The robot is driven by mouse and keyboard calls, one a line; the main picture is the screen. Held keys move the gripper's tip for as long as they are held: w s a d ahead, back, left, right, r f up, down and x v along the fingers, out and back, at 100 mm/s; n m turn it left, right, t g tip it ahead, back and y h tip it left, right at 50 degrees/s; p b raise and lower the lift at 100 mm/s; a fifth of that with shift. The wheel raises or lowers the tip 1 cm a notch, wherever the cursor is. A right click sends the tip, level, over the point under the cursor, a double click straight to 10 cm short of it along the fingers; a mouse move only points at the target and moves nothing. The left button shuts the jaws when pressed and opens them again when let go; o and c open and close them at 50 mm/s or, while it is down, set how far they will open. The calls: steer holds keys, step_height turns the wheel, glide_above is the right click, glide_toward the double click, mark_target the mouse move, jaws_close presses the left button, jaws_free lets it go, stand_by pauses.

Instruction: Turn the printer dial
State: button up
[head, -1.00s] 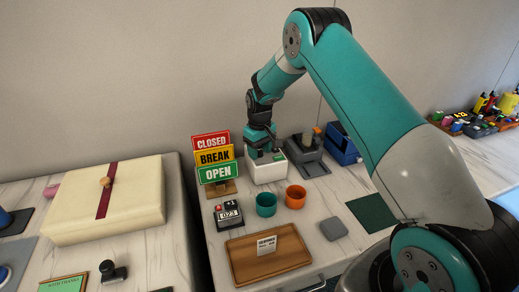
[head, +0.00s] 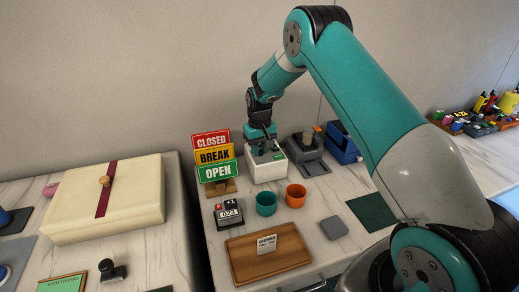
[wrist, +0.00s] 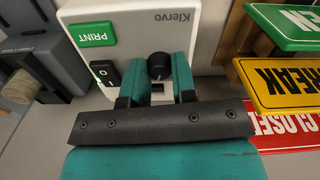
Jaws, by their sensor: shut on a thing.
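The printer (head: 267,172) is a small white box with a green label, standing near the wall. In the wrist view its white face (wrist: 135,40) carries the name Klervo, a green PRINT button (wrist: 91,34), a black rocker switch (wrist: 104,71) and a round black dial (wrist: 159,63). My gripper (wrist: 163,76) has its two teal fingers on either side of the dial and is shut on it. In the head view my gripper (head: 266,150) is at the top of the printer, and the dial is hidden there.
The CLOSED, BREAK and OPEN signs (head: 215,156) stand close left of the printer. A grey device (head: 308,157) stands close on its right. A teal cup (head: 266,204), an orange cup (head: 296,196) and a wooden tray (head: 238,256) are in front.

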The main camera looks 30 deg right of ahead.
steer(key=m, duration=0.7)
stand_by(0.5)
steer(key=o, duration=0.9)
steer(key=shift+r, duration=0.1)
step_height(320, 180, up, 17)
steer(key=shift+r+b, duration=0.15)
steer(key=shift+b, duration=0.85)
